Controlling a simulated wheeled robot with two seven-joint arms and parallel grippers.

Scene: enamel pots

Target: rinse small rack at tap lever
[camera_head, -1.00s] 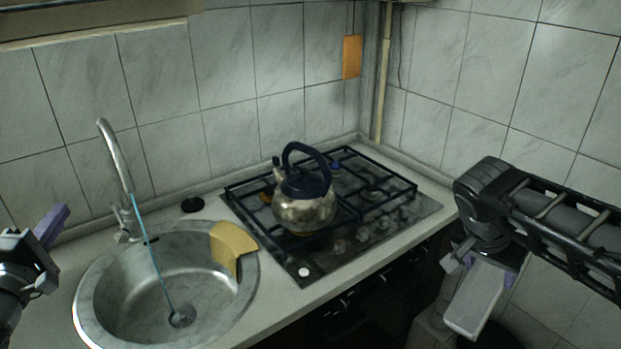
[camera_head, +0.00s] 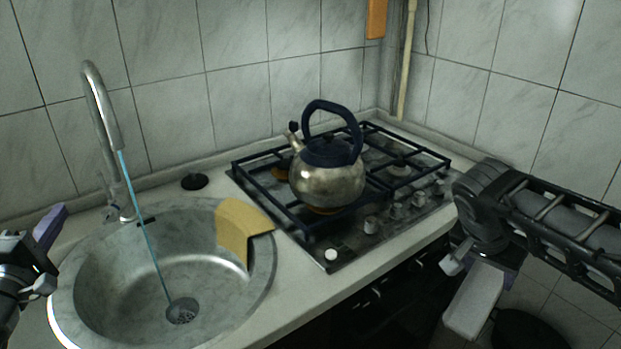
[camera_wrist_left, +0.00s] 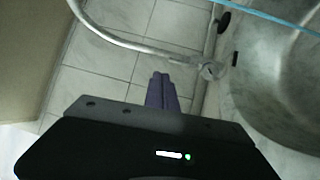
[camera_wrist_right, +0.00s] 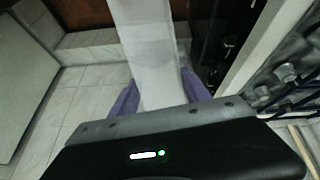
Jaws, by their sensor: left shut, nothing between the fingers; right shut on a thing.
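The pale, flat, slab-like piece (camera_head: 474,300), seemingly the small rack, hangs below my right gripper (camera_wrist_right: 160,98). In the right wrist view the piece (camera_wrist_right: 150,45) runs out between the purple fingers, which are shut on it. The curved metal tap (camera_head: 101,110) stands behind the sink, with a thin blue water stream (camera_head: 146,230) falling to the drain. The tap lever (camera_head: 112,188) is at the tap's base; the tap base shows in the left wrist view (camera_wrist_left: 212,70). My left gripper (camera_head: 52,222) is shut and empty, left of the tap and apart from it.
The round sink (camera_head: 225,285) has a tan curved piece (camera_head: 238,222) over its right rim. A kettle (camera_head: 328,182) stands on the black-grated hob (camera_head: 405,180). A black round stopper (camera_head: 194,181) lies behind the sink. A dark round object (camera_head: 530,330) is on the floor.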

